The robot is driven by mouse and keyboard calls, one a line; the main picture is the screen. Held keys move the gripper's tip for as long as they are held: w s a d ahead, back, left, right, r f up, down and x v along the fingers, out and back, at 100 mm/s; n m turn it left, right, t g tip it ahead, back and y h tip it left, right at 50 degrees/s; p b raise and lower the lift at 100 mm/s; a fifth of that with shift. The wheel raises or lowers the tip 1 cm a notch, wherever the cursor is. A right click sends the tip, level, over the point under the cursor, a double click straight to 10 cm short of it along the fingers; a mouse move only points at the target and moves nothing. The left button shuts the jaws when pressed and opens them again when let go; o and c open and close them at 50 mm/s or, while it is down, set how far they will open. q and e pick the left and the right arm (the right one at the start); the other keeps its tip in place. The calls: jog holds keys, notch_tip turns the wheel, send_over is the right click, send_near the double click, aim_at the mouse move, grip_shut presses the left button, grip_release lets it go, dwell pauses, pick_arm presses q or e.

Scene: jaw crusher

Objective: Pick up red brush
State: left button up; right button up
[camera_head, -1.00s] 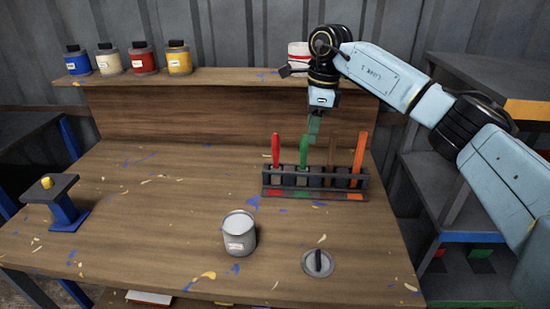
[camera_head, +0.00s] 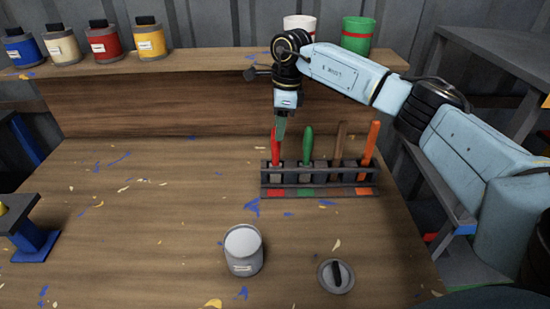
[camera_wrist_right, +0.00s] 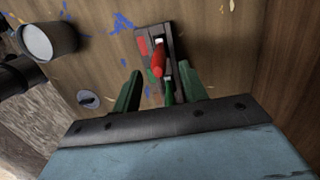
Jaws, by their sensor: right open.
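The red brush (camera_head: 275,152) stands upright in the leftmost slot of a dark rack (camera_head: 318,193) in the head view. Its red handle (camera_wrist_right: 159,62) also shows in the right wrist view, between and beyond the fingertips. My right gripper (camera_head: 281,124) is open and empty, pointing down at the top of the red handle. Its green fingers partly cover the handle in the head view, and I cannot tell whether they touch it. My left gripper is not in view.
A green brush (camera_head: 308,145), a brown brush (camera_head: 339,145) and an orange brush (camera_head: 369,145) stand in the same rack. A grey can (camera_head: 243,252) and a round lid (camera_head: 336,276) are in front. A raised shelf (camera_head: 200,63) with several paint containers runs behind.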

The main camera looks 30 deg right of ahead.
jog(key=shift+f, duration=0.45)
jog(key=shift+a+f, duration=0.15)
jog(key=shift+f, duration=0.2)
send_over(275, 164)
jog(key=f, duration=0.4)
jog(key=shift+w+d, duration=0.3)
jog(key=shift+w, duration=0.05)
jog(key=c, duration=0.4)
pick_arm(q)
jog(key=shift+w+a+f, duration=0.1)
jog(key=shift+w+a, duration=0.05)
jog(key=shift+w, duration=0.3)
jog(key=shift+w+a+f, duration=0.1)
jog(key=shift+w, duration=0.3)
pick_arm(e)
grip_shut()
